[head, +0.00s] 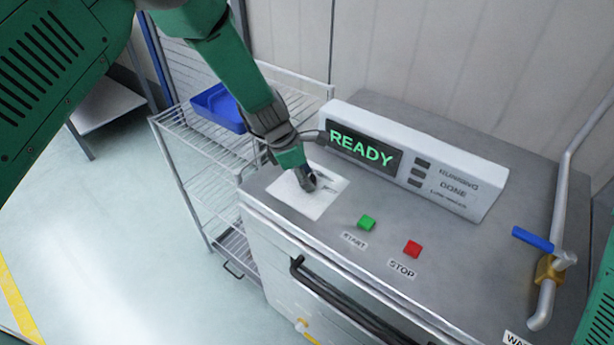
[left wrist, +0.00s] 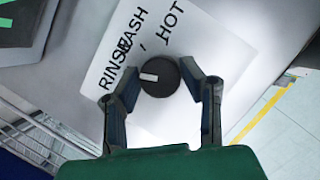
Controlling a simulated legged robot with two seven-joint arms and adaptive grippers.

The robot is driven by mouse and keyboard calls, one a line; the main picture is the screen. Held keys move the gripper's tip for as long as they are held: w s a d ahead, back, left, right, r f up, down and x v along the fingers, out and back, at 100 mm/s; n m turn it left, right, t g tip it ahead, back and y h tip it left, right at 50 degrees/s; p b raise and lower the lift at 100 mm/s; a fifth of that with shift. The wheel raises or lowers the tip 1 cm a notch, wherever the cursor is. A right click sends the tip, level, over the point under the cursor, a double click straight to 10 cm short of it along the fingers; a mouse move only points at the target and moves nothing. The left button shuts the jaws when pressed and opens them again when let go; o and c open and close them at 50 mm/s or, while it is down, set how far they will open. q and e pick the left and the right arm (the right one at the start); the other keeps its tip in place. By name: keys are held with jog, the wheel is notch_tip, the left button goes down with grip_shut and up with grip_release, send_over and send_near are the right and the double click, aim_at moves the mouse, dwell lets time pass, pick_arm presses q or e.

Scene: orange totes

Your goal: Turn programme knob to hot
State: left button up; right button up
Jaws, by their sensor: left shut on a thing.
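The programme knob (left wrist: 160,77) is round and black with a white pointer mark. It sits on a white label plate (left wrist: 205,43) printed RINSE, WASH and HOT. The pointer mark lies toward the RINSE side in the left wrist view, away from HOT. My left gripper (left wrist: 159,74) has one finger on each side of the knob and is shut on it. In the head view my left gripper (head: 307,182) reaches down onto the plate (head: 322,205) and mostly hides the knob. My right gripper is out of view.
The display (head: 362,152) reads READY. A green START button (head: 367,222) and a red STOP button (head: 412,248) are right of the plate. A blue-handled valve (head: 533,239) is at the far right. A wire rack (head: 190,140) with a blue tray (head: 217,108) stands left.

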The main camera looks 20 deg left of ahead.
pick_arm(q)
jog(key=shift+w+r+m, duration=0.1)
jog(key=shift+w+m, duration=0.1)
jog(key=shift+m, duration=0.1)
jog(key=shift+m+g, duration=0.5)
jog(key=shift+m, duration=0.6)
jog(key=m+g, duration=0.1)
jog(key=m, duration=0.2)
jog(key=shift+w+m+b, duration=0.15)
jog(key=shift+m+b, duration=0.15)
jog(key=m+g+b, duration=0.1)
jog(key=m, duration=0.2)
jog(key=m+g+b, duration=0.1)
jog(key=m, duration=0.2)
jog(key=shift+d+g+y, duration=0.1)
jog(key=shift+g+y, duration=0.2)
jog(key=shift+y, duration=0.1)
jog(key=m+g+y+b, duration=0.1)
jog(key=m+b, duration=0.1)
jog(key=m, duration=0.3)
jog(key=shift+y, duration=0.3)
jog(key=o, duration=1.1)
